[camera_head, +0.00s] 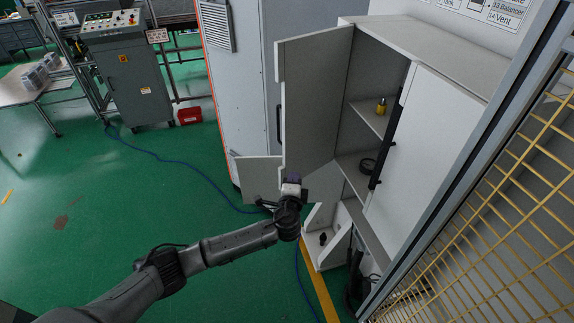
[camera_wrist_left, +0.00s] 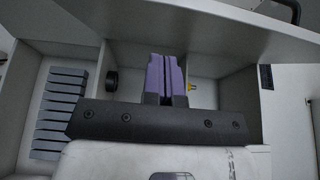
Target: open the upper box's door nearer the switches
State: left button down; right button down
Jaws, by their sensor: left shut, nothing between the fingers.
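A tall light-grey cabinet stands at the right of the head view. Its upper box has two doors: the left door (camera_head: 312,95) stands swung wide open to the left, and the right door (camera_head: 424,145) with a long black handle (camera_head: 386,138) looks closed. My left gripper (camera_head: 293,179) is at the lower edge of the open door; I cannot tell whether it touches it. In the left wrist view its purple fingers (camera_wrist_left: 166,77) are shut together with nothing between them, pointing toward the shelves. A control console with buttons (camera_head: 108,22) stands at the upper left.
A yellow object (camera_head: 381,106) and a black round object (camera_head: 368,166) sit on the open shelves. A lower panel (camera_head: 259,178) juts out left of my gripper. A yellow mesh fence (camera_head: 500,210) closes off the right.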

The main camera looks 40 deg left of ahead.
aim_at(288, 160)
pick_arm(q)
jog(key=w+a, duration=0.1)
jog(key=a, duration=0.1)
jog(key=w+a+p, duration=0.1)
jog(key=shift+w+a+r, duration=0.1)
jog(key=shift+w+a, duration=0.1)
jog(key=shift+a, duration=0.15)
jog(key=shift+w+a+p, duration=0.15)
jog(key=shift+a+p, duration=0.25)
jog(key=shift+a, duration=0.3)
